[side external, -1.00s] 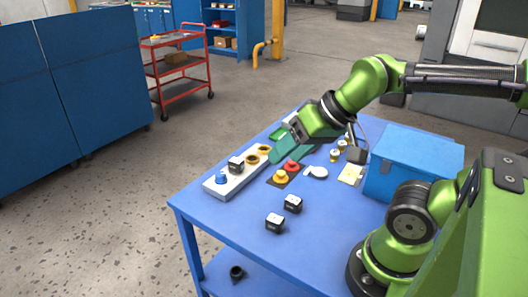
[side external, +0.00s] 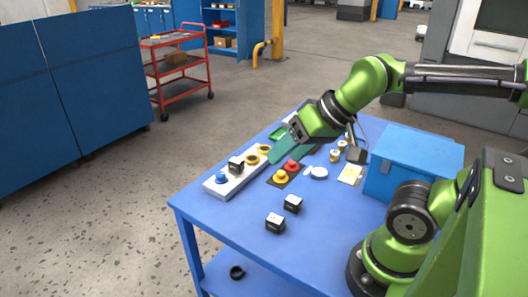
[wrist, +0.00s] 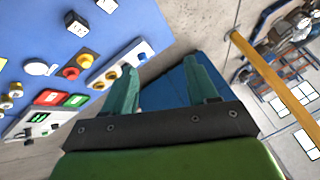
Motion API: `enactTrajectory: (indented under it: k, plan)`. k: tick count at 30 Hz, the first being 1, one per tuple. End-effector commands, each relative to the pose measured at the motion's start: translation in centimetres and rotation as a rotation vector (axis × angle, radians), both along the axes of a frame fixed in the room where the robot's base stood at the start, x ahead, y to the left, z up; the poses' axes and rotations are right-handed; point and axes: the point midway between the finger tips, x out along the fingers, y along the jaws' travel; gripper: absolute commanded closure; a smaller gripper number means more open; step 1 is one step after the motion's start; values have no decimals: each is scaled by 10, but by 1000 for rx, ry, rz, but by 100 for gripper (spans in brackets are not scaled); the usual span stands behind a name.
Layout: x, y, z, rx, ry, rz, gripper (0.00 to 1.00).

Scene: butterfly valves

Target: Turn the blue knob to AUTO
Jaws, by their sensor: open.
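The blue knob (side external: 221,178) is at the near-left end of a white panel (side external: 232,186) on the blue table. In the wrist view the blue knob (wrist: 141,57) is small, at the panel's far end. Its markings are too small to read.
Red (side external: 292,166) and yellow (side external: 280,176) buttons sit on a dark plate right of the panel. Two dark cubes (side external: 275,222) (side external: 293,204) lie nearer. A blue box (side external: 415,165) stands at the right. The table's front left is clear.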

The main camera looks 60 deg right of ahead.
Motion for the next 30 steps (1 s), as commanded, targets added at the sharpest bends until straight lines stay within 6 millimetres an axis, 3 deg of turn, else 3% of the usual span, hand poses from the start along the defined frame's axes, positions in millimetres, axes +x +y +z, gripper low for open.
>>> enactTrajectory:
  k: [5,8,16,24,30]
  plan:
    - [7,-1,-13,1,67,-5,41]
    - [30,-5,-14,-6,122,-8,41]
    - [122,-26,-16,-134,297,149,41]
    - [217,-55,-46,-300,458,450,41]
    - [265,-71,-59,-409,516,719,41]
